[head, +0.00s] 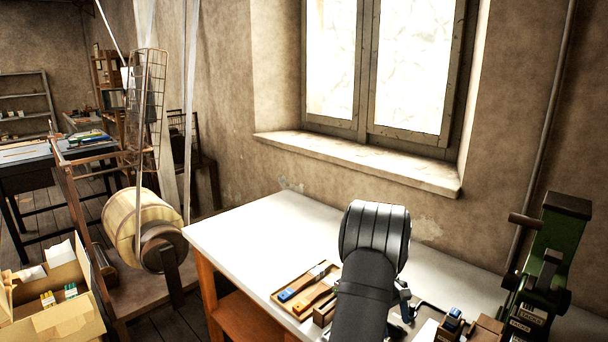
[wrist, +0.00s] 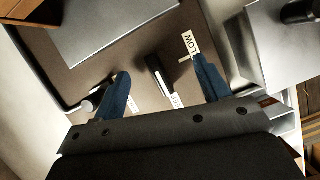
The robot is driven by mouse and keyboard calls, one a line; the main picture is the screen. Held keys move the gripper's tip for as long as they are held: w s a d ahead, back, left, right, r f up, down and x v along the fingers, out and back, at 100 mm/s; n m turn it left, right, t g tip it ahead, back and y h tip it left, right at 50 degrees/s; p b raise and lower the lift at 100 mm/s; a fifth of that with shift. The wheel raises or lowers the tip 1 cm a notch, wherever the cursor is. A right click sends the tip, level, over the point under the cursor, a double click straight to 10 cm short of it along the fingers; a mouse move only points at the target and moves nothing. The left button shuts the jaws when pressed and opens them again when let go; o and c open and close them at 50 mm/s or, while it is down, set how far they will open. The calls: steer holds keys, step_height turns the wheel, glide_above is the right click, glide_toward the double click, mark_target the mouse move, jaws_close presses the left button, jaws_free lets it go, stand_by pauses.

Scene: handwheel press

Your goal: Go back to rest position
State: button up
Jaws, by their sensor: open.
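My gripper (wrist: 160,90) shows in the wrist view with its two blue fingers apart and nothing between them. It points at a brown board or tray (wrist: 85,72) that bears small white labels, one reading "LOW" (wrist: 190,42). A dark upright piece with a light edge (wrist: 158,75) stands on the board beyond the gap between the fingers. In the head view my arm covers the middle front of the white table (head: 255,225), and the gripper fingers are mostly hidden behind it. The green press (head: 555,250) stands at the right end of the table.
A wooden tray (head: 280,296) with blue- and orange-handled tools lies left of my arm. Small blocks and a blue item (head: 453,320) sit between my arm and the press. The wall and window sill (head: 360,165) bound the back. The table's left part is clear.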

steer(key=shift+n, duration=0.3)
steer(key=shift+o, duration=0.4)
steer(key=o, duration=0.6)
steer(key=s+d+r+m+t+y, duration=0.1)
steer(key=s+d+r+m, duration=0.2)
steer(key=d+r+m, duration=0.25)
steer(key=s+d+r+m+t+y, duration=0.1)
steer(key=s+d+r+m+t, duration=0.15)
steer(key=d+r+m, duration=0.35)
steer(key=s+d+r+m+t, duration=0.1)
steer(key=s+d+r+m, duration=0.1)
steer(key=s+r+m, duration=0.45)
steer(key=w+f, duration=0.1)
steer(key=f, duration=0.1)
steer(key=w+f+n, duration=0.1)
steer(key=f, duration=0.2)
steer(key=w+f+n, duration=0.1)
steer(key=f, duration=0.2)
steer(key=shift+f+g, duration=0.15)
steer(key=shift+g, duration=0.1)
step_height(320, 180, up, 10)
